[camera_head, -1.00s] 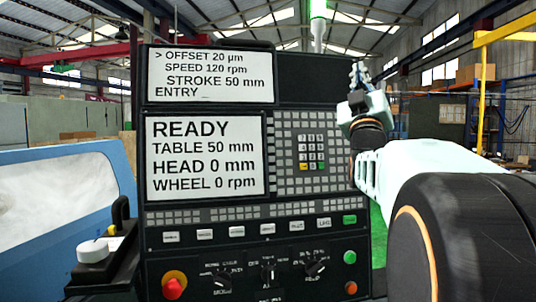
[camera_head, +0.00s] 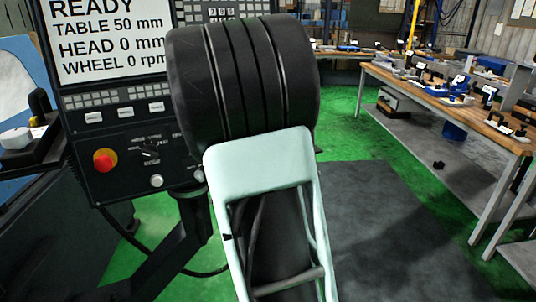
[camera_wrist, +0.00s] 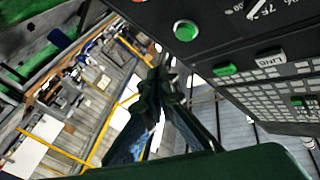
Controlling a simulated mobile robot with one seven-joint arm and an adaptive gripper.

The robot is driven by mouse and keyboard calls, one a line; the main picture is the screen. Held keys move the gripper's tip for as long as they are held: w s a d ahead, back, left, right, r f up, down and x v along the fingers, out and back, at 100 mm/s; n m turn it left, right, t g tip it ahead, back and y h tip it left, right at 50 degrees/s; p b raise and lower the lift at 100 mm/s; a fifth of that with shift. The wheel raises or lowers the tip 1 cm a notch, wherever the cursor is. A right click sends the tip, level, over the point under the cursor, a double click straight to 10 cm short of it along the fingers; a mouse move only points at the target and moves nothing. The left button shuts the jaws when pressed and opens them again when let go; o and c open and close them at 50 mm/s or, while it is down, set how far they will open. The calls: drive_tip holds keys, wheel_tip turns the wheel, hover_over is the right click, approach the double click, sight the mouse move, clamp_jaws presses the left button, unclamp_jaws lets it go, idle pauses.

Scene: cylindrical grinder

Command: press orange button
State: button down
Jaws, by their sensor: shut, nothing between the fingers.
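The black control panel (camera_head: 120,185) stands at the left in the head view, with my arm covering its right part. No small orange button shows clearly in either current view. A red-orange mushroom knob (camera_head: 105,160) sits at the panel's lower left. In the wrist view, the panel (camera_wrist: 225,30) fills the upper right. It bears a round green button (camera_wrist: 186,30) and a rectangular green key (camera_wrist: 226,69). My gripper (camera_wrist: 160,72) is shut and empty, its tips appearing left of the panel and below the round green button. The head view does not show my gripper.
A white screen (camera_head: 105,38) on the panel reads READY. A workbench (camera_head: 445,100) with several tools and parts stands at the right. Green floor (camera_head: 345,135) and a dark mat (camera_head: 385,225) lie clear between. A blue machine cover (camera_head: 18,65) is at the left edge.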

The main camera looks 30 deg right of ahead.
drive_tip(key=s+f+m+g, duration=0.1)
drive_tip(key=s+f, duration=0.4)
drive_tip(key=f, duration=0.1)
drive_tip(key=shift+a+f+m+g, duration=0.15)
drive_tip(key=shift+a+m+g, duration=0.15)
drive_tip(key=w+d+f, duration=0.1)
drive_tip(key=w, duration=0.7)
drive_tip(key=shift+w+d+f, duration=0.15)
drive_tip(key=shift+w+f, duration=0.1)
drive_tip(key=shift+f, duration=0.05)
drive_tip(key=shift+b, duration=0.4)
idle(0.7)
drive_tip(key=shift+w, duration=0.4)
